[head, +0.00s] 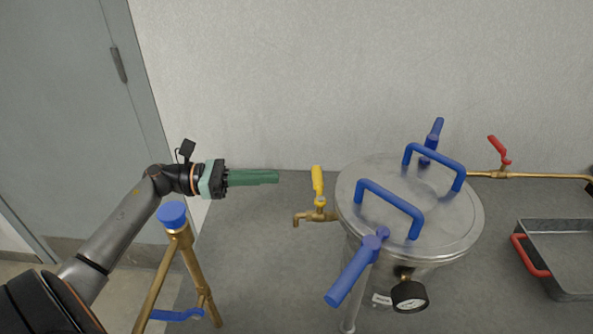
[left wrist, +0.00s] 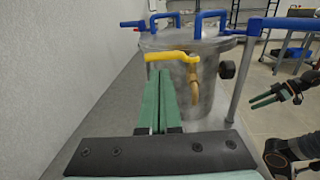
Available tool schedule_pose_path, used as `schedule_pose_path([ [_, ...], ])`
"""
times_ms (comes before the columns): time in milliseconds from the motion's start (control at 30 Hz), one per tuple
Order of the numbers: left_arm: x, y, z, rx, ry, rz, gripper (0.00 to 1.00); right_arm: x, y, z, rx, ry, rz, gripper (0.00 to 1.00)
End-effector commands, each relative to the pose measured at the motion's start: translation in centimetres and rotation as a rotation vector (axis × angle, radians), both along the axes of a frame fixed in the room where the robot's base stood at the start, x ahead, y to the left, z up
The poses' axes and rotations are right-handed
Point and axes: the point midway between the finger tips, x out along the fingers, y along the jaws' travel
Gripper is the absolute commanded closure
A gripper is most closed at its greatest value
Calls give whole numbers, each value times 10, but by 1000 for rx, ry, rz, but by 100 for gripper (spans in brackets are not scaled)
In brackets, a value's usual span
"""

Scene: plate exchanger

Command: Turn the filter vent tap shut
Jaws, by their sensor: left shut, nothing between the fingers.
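The yellow-handled tap (head: 318,183) sits on a brass spout (head: 316,215) on the left side of the steel filter vessel (head: 352,205). Its handle points toward the back wall, crosswise to the spout. My left gripper (head: 278,177) is shut and empty, level, with its tips a short gap left of the handle. In the left wrist view the shut green fingers (left wrist: 159,74) point at the handle (left wrist: 170,56), overlapping its lower edge. Whether they touch it is hard to tell there.
The vessel lid has blue handles (head: 390,205) and blue clamp levers (head: 352,275). A pressure gauge (head: 409,296) hangs in front. A red-handled valve (head: 499,150) and a grey tray (head: 560,235) are right.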

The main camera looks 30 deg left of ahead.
Motion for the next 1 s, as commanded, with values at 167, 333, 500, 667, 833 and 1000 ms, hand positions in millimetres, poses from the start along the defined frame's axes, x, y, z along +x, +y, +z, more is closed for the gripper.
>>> schedule_pose_path([
  [167, 21, -28, 4, -3, -2, 0, 100, -3, -5, 6, -7, 4, -9, 48],
  [333, 34, -44, 2, -3, -1, 1, 100, -5, -9, 9, -9, -1, -20, 48],
  [500, 38, -50, 0, -1, 1, 1, 100, -8, -14, 6, -15, 9, -27, 48],
  [667, 38, -51, 0, 1, 1, 1, 100, -9, -14, 4, -15, 13, -28, 48],
  [833, 38, -50, 0, 0, 0, 0, 100, -9, -13, 4, -14, 12, -27, 48],
  [1000, 36, -45, -4, 1, -1, -12, 100, -7, -9, -6, -8, 12, -21, 48],
])
